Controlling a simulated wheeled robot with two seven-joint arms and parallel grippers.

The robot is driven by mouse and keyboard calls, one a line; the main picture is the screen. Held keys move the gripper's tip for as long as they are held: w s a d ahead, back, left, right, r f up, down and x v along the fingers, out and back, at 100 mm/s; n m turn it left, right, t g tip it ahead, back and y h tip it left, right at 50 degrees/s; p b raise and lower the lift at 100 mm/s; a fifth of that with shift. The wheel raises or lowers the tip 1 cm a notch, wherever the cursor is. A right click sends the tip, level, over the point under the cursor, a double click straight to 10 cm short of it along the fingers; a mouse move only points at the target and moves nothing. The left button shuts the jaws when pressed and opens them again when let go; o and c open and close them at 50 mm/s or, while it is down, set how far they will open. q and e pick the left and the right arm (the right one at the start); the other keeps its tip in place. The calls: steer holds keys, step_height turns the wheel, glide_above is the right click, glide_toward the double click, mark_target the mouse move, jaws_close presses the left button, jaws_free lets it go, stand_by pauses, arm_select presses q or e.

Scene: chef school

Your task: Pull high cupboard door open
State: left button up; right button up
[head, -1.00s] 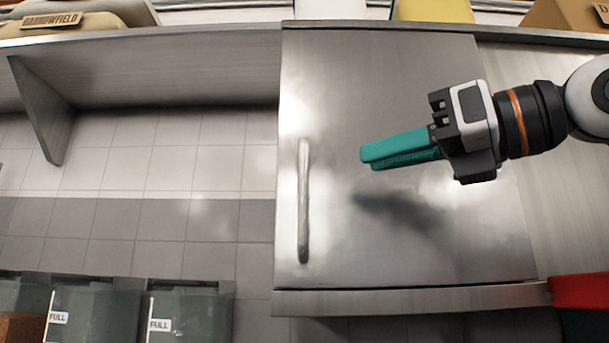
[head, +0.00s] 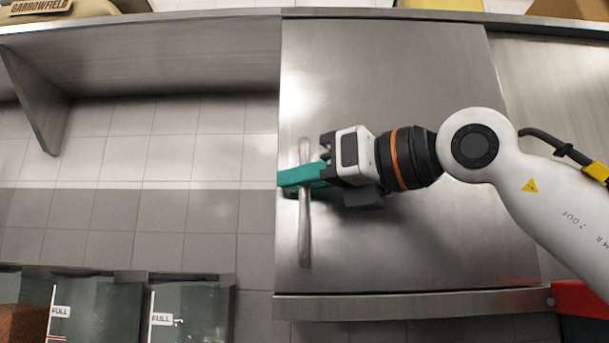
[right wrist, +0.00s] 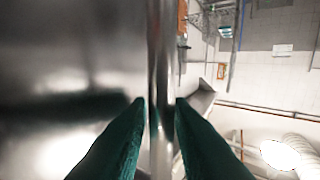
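The high cupboard door (head: 400,95) is a flat steel panel and looks closed. Its upright bar handle (head: 305,235) is near the door's left edge. My right gripper (head: 290,178) reaches in from the right, its teal fingertips at the handle's middle, covering a little of it. In the right wrist view, the handle (right wrist: 160,60) runs upright between the two fingers (right wrist: 161,105), which stand apart on either side with narrow gaps. I cannot tell whether either finger touches it. My left gripper is not in view.
An open shelf (head: 180,60) with a side bracket is left of the cupboard. Dark bins (head: 190,310) marked FULL stand at lower left. A red object (head: 580,298) is at lower right. Tiled wall lies left of the door, clear of objects.

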jaws_close()
steer(key=shift+d, duration=0.1)
steer(key=d+p, duration=0.5)
steer(key=d, duration=2.5)
steer(key=shift+r, duration=0.1)
jaws_free()
